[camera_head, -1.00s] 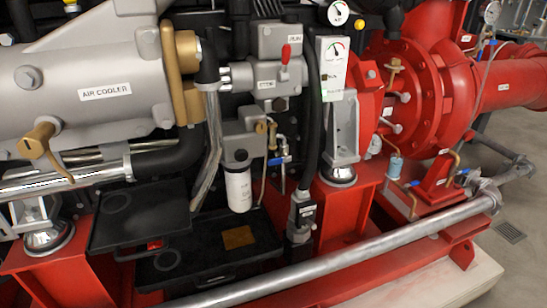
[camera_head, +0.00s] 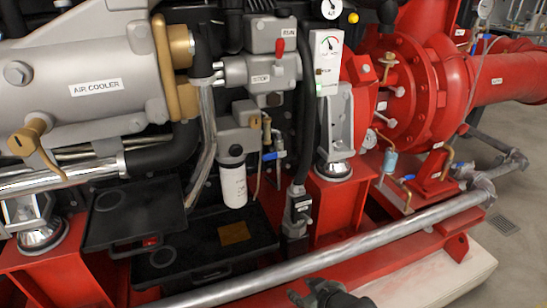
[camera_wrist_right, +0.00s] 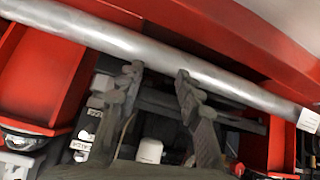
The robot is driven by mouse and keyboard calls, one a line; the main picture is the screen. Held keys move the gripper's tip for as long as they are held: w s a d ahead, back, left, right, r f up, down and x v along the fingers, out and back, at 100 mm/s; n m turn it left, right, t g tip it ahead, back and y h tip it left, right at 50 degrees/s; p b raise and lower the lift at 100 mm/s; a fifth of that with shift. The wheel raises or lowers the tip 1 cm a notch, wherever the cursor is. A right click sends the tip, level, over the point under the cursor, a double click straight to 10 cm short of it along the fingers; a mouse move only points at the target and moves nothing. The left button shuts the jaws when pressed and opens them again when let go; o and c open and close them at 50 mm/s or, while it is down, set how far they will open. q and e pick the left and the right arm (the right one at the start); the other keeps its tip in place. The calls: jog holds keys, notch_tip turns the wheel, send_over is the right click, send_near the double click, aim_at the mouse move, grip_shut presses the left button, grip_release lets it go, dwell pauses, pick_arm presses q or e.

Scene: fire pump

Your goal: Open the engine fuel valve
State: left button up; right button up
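A small valve with a blue handle (camera_head: 273,155) sits on thin piping right of the white filter canister (camera_head: 232,185). No readable label shows whether it is the engine fuel valve. Another blue handle (camera_head: 382,178) shows near the red pump at the right. My right gripper (camera_head: 318,288) is at the bottom edge, in front of the long metal pipe and well below the valves. In the right wrist view its two fingers (camera_wrist_right: 158,74) are apart and empty, and a white cylinder (camera_wrist_right: 150,151) shows between them. My left gripper is not in view.
The long metal pipe (camera_head: 345,251) runs across the front of the red frame (camera_head: 344,205). Black trays (camera_head: 205,252) sit left of centre. Floor is clear at right.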

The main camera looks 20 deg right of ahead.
jog(key=w+r+t, duration=0.2)
jog(key=w+r, duration=0.1)
jog(key=w+a+r, duration=0.1)
jog(key=w+r, duration=0.1)
jog(key=shift+w+a+t+y, duration=0.1)
jog(key=shift+w+t+y, duration=0.05)
jog(key=shift+t+y, duration=0.25)
jog(key=shift+c, duration=1.2)
jog(key=w+r+t, duration=0.1)
jog(key=r, duration=0.2)
jog(key=w+r+t, duration=0.2)
jog(key=r, duration=0.1)
jog(key=w+r+t, duration=0.1)
jog(key=w+r, duration=0.1)
jog(key=r, duration=0.1)
jog(key=shift+w+a+r+t+y, duration=0.2)
jog(key=shift+w+r+t+y, duration=0.1)
jog(key=shift+r+t, duration=0.1)
grip_shut()
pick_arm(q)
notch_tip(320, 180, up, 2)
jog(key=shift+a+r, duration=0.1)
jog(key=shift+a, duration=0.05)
pick_arm(e)
notch_tip(320, 180, up, 12)
jog(key=w+d+m+t+h, duration=0.1)
jog(key=d+m+t, duration=0.1)
jog(key=t, duration=0.3)
jog(key=shift+w+h, duration=0.2)
jog(key=shift+h, duration=0.2)
